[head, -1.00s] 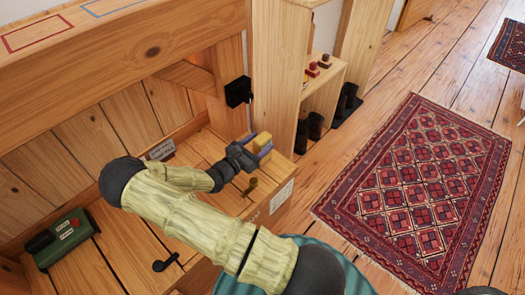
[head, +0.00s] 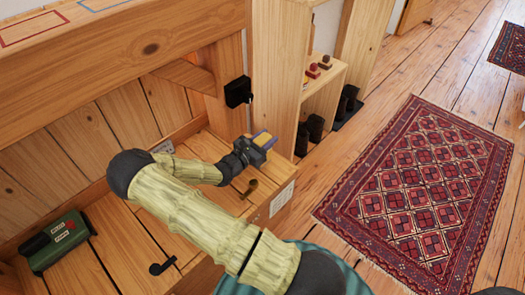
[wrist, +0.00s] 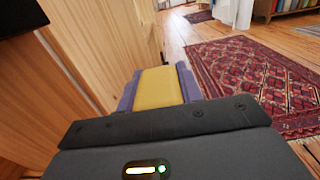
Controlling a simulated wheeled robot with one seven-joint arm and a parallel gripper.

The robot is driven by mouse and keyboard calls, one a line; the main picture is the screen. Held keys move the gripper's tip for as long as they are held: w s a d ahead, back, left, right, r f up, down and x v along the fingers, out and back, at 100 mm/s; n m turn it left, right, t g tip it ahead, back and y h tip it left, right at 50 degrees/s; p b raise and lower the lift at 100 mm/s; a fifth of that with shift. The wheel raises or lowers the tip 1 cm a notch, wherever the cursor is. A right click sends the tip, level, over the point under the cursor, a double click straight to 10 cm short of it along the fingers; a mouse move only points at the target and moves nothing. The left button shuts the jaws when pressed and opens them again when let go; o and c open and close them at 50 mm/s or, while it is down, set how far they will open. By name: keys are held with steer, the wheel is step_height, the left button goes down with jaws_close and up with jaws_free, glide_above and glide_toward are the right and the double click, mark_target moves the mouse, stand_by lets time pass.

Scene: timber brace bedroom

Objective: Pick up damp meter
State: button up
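A yellow block-like item (head: 263,139), which I take to be the damp meter, is at the right end of the wooden bench. My gripper (head: 262,147) has its purple fingers on either side of it. In the wrist view the yellow item (wrist: 159,87) fills the space between the fingers (wrist: 160,88), with no clear gap. Whether the fingers press on it or only flank it I cannot tell. Its underside is hidden, so I cannot tell if it rests on the bench.
A green case (head: 58,243) and a black hook-shaped piece (head: 162,264) lie on the bench (head: 130,240). A small brass-coloured item (head: 250,187) is just in front of my gripper. A black box (head: 238,92) is on the post behind. A red rug (head: 425,185) covers open floor at right.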

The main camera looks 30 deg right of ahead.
steer(key=c, duration=0.3)
step_height(320, 180, up, 10)
steer(key=p, duration=0.5)
stand_by(0.4)
